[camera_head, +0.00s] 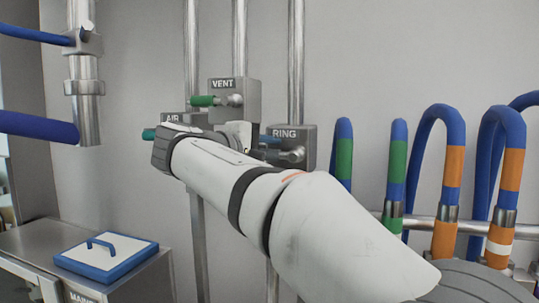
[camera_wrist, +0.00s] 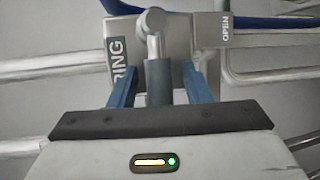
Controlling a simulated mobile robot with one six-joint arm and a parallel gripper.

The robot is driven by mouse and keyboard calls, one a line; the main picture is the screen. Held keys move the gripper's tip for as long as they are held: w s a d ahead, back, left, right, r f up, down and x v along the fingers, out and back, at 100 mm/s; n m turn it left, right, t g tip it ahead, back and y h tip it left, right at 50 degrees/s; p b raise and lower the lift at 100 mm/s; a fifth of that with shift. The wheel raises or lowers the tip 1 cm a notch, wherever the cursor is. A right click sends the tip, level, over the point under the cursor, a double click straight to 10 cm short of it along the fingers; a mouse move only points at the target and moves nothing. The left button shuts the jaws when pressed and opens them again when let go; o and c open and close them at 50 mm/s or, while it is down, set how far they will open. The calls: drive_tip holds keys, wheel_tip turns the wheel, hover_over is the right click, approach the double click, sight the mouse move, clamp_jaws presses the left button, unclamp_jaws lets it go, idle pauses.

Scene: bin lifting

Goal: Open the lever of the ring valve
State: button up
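In the wrist view the RING plate (camera_wrist: 116,62) stands at the left of the valve. The lever handle (camera_wrist: 158,82), a dark grey-blue cylinder below a metal pivot (camera_wrist: 154,20), points toward my palm. My gripper (camera_wrist: 159,68) is open, with one blue finger on each side of the handle and visible gaps between. In the head view my white arm hides the fingers.
The VENT box (camera_head: 234,92) with a green handle and the AIR box (camera_head: 182,119) stand close to the left on vertical pipes. An OPEN label (camera_wrist: 228,30) shows at right. Blue hoses (camera_head: 453,125) hang at right; a blue-edged lid (camera_head: 105,256) lies at lower left.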

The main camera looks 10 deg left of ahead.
clamp_jaws()
